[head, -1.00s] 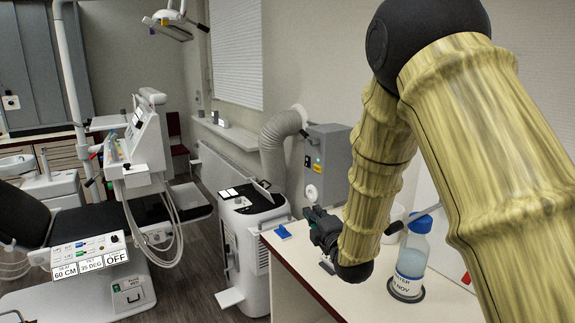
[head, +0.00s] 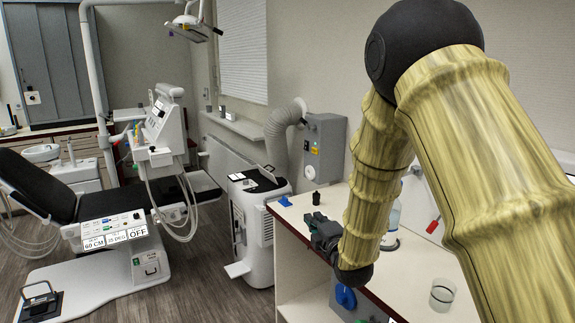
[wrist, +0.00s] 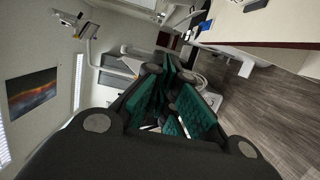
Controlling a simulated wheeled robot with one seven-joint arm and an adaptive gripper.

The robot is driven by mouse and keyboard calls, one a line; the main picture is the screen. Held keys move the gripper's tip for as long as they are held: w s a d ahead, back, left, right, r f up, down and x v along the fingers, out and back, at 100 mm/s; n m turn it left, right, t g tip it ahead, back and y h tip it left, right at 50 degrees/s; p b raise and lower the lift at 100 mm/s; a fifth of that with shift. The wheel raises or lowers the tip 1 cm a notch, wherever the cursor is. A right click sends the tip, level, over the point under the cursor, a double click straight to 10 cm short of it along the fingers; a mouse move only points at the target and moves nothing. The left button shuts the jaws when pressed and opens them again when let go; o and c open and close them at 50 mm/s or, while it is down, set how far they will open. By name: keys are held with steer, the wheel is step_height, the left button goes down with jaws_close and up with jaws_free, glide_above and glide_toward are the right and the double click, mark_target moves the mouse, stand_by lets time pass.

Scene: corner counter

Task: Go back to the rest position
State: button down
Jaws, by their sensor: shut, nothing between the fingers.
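My gripper (head: 324,232) is at the end of my arm, over the near-left edge of the white counter (head: 415,280). It also shows in the wrist view (wrist: 172,100), with its green-padded fingers together and nothing held between them. In the head view it is small and partly hidden by my forearm. The arm is folded down from the upper right of the head view.
On the counter are a blue-capped bottle (head: 393,218) partly behind my arm, a clear cup (head: 442,294), a small black object (head: 316,198) and a blue piece (head: 285,201). A white machine (head: 255,230) stands left of the counter. Dark floor (head: 205,285) is open beyond.

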steer(key=s+d+f+m+g+h, duration=0.1)
steer(key=s+d+f+m+g, duration=0.25)
steer(key=s+f, duration=0.55)
steer(key=s+d+f+m+g+h, duration=0.2)
steer(key=s+d+f+m, duration=0.15)
steer(key=f, duration=0.95)
steer(key=s+d+f+m+g+h, duration=0.1)
steer(key=s+d+f+m+g, duration=0.2)
steer(key=s+f+m, duration=0.55)
steer(key=s+d+f+m+g, duration=0.1)
steer(key=s+f, duration=0.4)
steer(key=s, duration=0.6)
steer(key=s+d+f+m+g+h, duration=0.1)
steer(key=s+d+f+m+g, duration=0.1)
steer(key=s, duration=0.8)
steer(key=s+d+f+m+g, duration=0.2)
steer(key=s+f+g, duration=0.3)
steer(key=s+f, duration=0.4)
steer(key=s+m, duration=0.1)
steer(key=s, duration=0.1)
steer(key=shift+s+h, duration=0.3)
steer(key=shift+m+g, duration=0.25)
